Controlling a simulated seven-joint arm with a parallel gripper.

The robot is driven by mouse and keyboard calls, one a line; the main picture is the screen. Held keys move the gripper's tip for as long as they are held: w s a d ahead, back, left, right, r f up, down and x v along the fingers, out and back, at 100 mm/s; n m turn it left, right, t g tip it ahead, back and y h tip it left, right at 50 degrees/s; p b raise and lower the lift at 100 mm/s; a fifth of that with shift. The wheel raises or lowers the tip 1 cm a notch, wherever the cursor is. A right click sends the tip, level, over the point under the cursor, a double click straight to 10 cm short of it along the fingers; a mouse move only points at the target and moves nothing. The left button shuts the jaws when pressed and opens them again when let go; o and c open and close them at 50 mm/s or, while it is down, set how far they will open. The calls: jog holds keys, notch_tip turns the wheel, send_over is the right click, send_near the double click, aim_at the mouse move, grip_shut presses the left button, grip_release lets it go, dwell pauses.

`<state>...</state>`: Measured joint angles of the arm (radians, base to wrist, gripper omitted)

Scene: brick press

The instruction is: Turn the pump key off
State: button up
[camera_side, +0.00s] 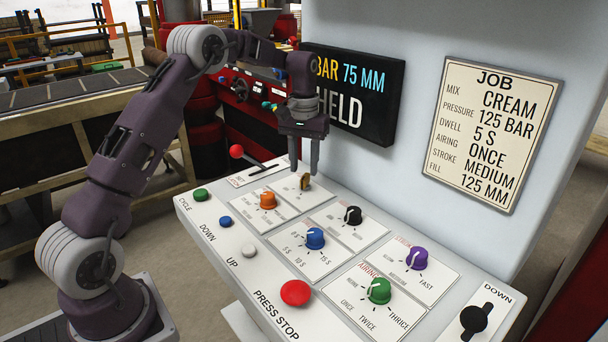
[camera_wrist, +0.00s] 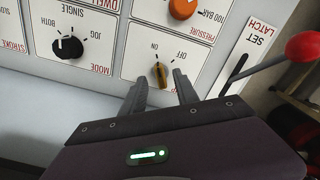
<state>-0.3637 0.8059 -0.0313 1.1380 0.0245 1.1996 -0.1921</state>
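The pump key (camera_side: 305,182) is a small brass key on the sloped control panel; it also shows in the wrist view (camera_wrist: 161,74). In the wrist view its upper end points towards the ON mark, with the OFF mark to the right. My gripper (camera_side: 304,171) is just above the key, pointing down. In the wrist view my gripper (camera_wrist: 160,85) is open, with one finger on each side of the key and gaps between. Whether the fingertips reach down to the key's height is hard to tell.
The orange pressure knob (camera_side: 268,201) and black mode knob (camera_side: 353,215) are close by. A red-tipped latch lever (camera_side: 237,152) stands left of the key. Blue, purple and green knobs are farther off. A dark display (camera_side: 352,95) and job card (camera_side: 492,133) are on the wall behind.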

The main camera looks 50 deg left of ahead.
aim_at(304, 177)
notch_tip(304, 177, down, 3)
jog(key=shift+f, duration=0.2)
grip_shut()
dwell(0.3)
jog(key=m, duration=0.6)
jog(key=shift+a+r, duration=0.1)
jog(key=shift+a, duration=0.1)
jog(key=m, duration=0.5)
jog(key=shift+a+m, duration=0.2)
jog(key=shift+m, duration=0.4)
grip_release()
